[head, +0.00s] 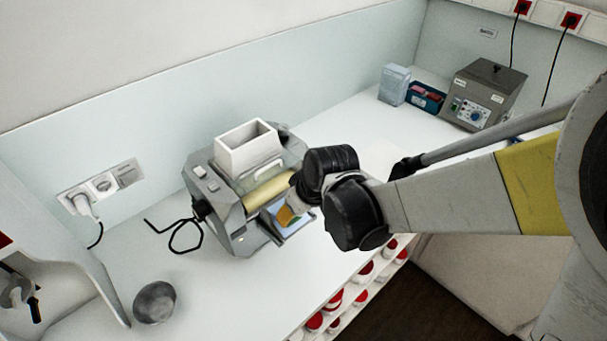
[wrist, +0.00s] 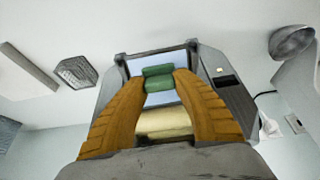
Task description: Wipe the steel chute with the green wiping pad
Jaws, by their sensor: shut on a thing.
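The green wiping pad (wrist: 158,72) is held between the two orange-brown fingers of my gripper (wrist: 160,82) in the wrist view. The steel chute (wrist: 165,62) shows behind the pad, pale bluish and set between dark side walls. The pad lies over the chute's middle; whether it touches the surface I cannot tell. In the head view my gripper (head: 287,215) reaches down over the chute (head: 300,224) at the front of the grey mill. The pad is hard to make out there. A cream roller (wrist: 163,122) sits beside the chute.
The mill's white hopper (head: 247,149) rises behind the roller.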

